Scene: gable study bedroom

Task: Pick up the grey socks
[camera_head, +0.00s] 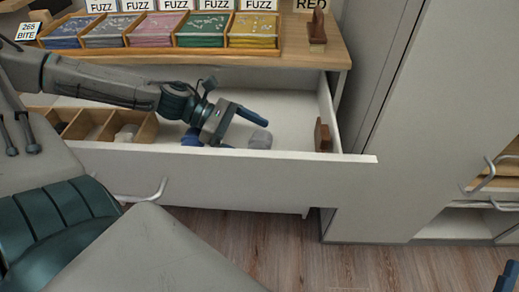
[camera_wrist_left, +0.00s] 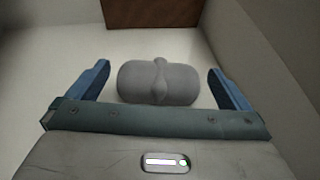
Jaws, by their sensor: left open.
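The grey socks (camera_head: 260,139) are a rolled bundle on the floor of the open white drawer (camera_head: 240,172). My left gripper (camera_head: 243,133) reaches into the drawer, beside and partly over them. In the left wrist view the grey socks (camera_wrist_left: 158,84) lie between the two blue fingers of my left gripper (camera_wrist_left: 159,69). The fingers are wide apart, with a gap showing on each side of the bundle. Only a blue tip of my right gripper (camera_head: 508,277) shows at the lower right corner.
A blue bundle (camera_head: 190,138) lies left of the socks, partly behind my gripper. A wooden divider box (camera_head: 146,131) fills the drawer's left. A brown block (camera_head: 322,136) stands at its right end, and the desktop (camera_head: 296,50) overhangs the back. A tall cabinet (camera_head: 400,120) stands right.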

